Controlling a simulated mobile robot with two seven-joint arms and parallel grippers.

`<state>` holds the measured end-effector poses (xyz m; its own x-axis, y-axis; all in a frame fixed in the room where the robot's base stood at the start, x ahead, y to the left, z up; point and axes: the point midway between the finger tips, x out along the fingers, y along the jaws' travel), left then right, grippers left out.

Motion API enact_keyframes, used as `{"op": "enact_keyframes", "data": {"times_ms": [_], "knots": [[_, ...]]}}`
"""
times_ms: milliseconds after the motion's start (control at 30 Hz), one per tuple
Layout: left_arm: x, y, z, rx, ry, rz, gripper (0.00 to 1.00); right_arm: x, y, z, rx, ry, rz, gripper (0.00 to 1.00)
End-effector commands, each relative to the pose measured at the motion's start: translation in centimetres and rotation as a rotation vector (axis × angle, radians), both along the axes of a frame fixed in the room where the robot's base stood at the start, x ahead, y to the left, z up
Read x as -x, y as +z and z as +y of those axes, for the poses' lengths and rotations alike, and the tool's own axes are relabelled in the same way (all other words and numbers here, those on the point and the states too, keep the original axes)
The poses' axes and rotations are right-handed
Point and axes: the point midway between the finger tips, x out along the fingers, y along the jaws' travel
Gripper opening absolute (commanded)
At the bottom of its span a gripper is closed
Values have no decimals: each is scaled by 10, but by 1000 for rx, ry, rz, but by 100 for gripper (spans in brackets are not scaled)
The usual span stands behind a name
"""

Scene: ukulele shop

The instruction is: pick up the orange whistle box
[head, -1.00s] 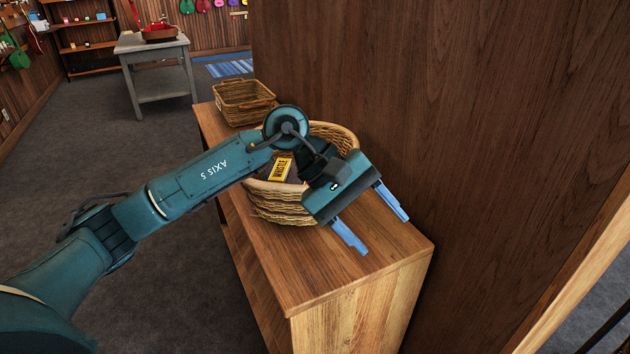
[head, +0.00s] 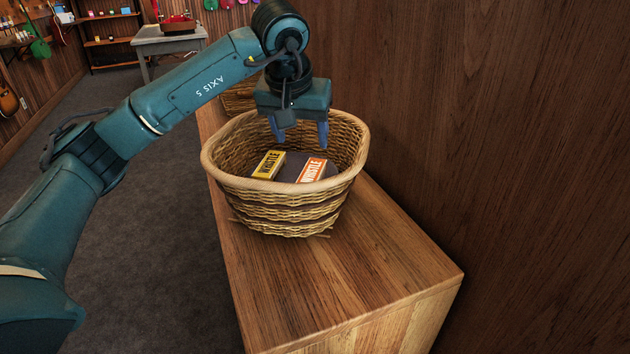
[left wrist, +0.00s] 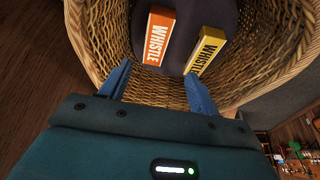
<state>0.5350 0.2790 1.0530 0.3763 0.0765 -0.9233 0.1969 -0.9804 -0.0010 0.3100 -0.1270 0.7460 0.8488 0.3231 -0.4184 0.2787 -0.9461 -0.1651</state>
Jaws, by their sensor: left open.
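The orange whistle box (head: 312,170), with a white label panel, lies inside the round wicker basket (head: 285,200) on its dark bottom. A yellow whistle box (head: 268,164) lies just to its left. In the left wrist view the orange box (left wrist: 155,36) is left of the yellow box (left wrist: 205,51). My left gripper (head: 299,142) points down over the back part of the basket, behind the boxes. Its fingers (left wrist: 158,88) are open, with nothing between them, and apart from both boxes. My right gripper is not in view.
The basket stands on a wooden counter (head: 350,280) against a tall wooden panel (head: 460,120). The counter's front part is bare. A second wicker basket (head: 238,98) sits behind, partly hidden by my arm. A grey table (head: 165,42) stands far back left.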

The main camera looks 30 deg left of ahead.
Motion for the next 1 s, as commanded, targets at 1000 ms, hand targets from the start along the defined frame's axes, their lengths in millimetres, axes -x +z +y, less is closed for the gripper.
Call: {"op": "enact_keyframes", "data": {"times_ms": [1000], "knots": [[-46,-96,0,2,-1,2,62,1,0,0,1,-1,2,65]]}}
